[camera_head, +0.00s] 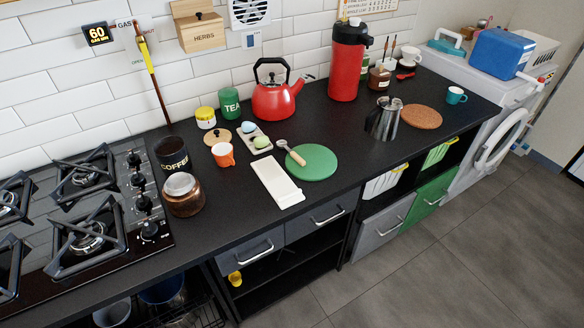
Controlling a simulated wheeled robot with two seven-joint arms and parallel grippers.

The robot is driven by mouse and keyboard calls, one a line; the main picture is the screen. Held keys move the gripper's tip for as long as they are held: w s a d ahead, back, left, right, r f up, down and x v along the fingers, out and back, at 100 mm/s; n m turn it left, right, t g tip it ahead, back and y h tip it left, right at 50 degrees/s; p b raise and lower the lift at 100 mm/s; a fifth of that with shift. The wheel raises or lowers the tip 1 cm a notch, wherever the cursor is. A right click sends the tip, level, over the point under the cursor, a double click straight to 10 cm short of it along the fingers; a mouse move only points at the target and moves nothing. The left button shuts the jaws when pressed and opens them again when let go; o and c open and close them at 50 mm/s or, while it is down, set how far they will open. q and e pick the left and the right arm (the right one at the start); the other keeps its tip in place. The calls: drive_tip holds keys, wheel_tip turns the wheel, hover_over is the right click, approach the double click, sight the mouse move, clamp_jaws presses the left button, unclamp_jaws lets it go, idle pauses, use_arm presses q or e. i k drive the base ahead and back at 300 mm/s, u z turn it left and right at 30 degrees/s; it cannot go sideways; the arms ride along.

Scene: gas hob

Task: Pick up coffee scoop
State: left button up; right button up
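A scoop with a round metal bowl and a wooden handle (296,157) lies on the black counter. Its bowl points to the back left, and its handle end lies over the left edge of a round green mat (315,164). A black canister marked COFFEE (172,154) stands near the hob, with a brown glass jar (183,198) in front of it. Neither of my grippers is in view.
A white board (276,182) lies just left of the scoop, and an egg tray (260,146) and an orange cup (223,154) are farther left. A red kettle (281,98) stands behind. The counter (345,130) is clear between the green mat and the metal pot (383,120).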

sight(282, 144)
drive_tip(key=z, duration=1.6)
drive_tip(key=i, duration=1.3)
drive_tip(key=u, duration=1.2)
